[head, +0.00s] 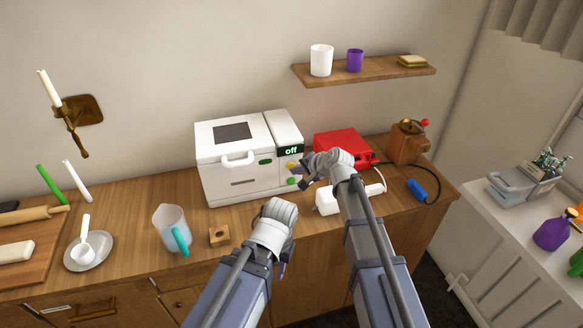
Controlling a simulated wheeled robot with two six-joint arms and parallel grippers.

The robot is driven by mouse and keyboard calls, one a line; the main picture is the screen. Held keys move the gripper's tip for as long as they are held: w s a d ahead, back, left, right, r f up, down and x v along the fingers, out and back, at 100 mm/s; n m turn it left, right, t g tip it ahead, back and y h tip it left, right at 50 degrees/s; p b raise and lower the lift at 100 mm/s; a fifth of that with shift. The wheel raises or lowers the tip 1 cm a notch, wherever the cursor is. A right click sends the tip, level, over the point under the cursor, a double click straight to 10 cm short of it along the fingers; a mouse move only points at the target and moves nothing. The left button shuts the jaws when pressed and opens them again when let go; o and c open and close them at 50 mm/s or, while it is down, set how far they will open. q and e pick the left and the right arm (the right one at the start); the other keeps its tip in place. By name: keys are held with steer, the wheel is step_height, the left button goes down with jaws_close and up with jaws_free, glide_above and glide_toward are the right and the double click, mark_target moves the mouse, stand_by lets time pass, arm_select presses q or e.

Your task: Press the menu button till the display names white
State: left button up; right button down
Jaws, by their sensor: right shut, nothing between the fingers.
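The white machine (228,172) stands on the wooden counter against the wall. Its small dark display (291,150) reads "off" in green. Below the display are a yellow button (292,166) and a green button (291,181); labels are too small to read, so I cannot tell which one is the menu button. My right gripper (298,178) is shut and empty, close to the right of these buttons; I cannot tell whether it touches one. My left gripper (282,272) hangs low in front of the counter, away from the machine, its fingers mostly hidden by its wrist.
A red box (340,144), a white power strip (328,204) and a wooden grinder (407,145) stand right of the machine. A measuring jug (171,230) and a small wooden block (219,236) are in front of it. A shelf (375,71) hangs above.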

steer(key=shift+w+a, duration=0.1)
steer(key=shift+w, duration=0.2)
steer(key=shift+s, duration=0.15)
stand_by(0.5)
steer(key=shift+s+d, duration=0.25)
steer(key=shift+s, duration=0.4)
steer(key=s, duration=0.1)
steer(key=s+d, duration=0.1)
steer(key=s, duration=0.2)
steer(key=shift+s+d, duration=0.3)
steer(key=shift+s, duration=0.1)
stand_by(0.5)
steer(key=s+d+f+n+g+h, duration=0.1)
steer(key=s+f+n+g+h, duration=0.1)
steer(key=s, duration=0.6)
steer(key=s+d+f+n+g+h, duration=0.2)
steer(key=s+n, duration=0.3)
steer(key=s, duration=0.3)
steer(key=s+d+f+n+g+h, duration=0.1)
steer(key=s+f+n+g+h, duration=0.2)
steer(key=s, duration=0.6)
steer(key=shift+d+f+n+g+h, duration=0.25)
steer(key=shift+d+n+g+h, duration=0.15)
steer(key=shift+n, duration=0.2)
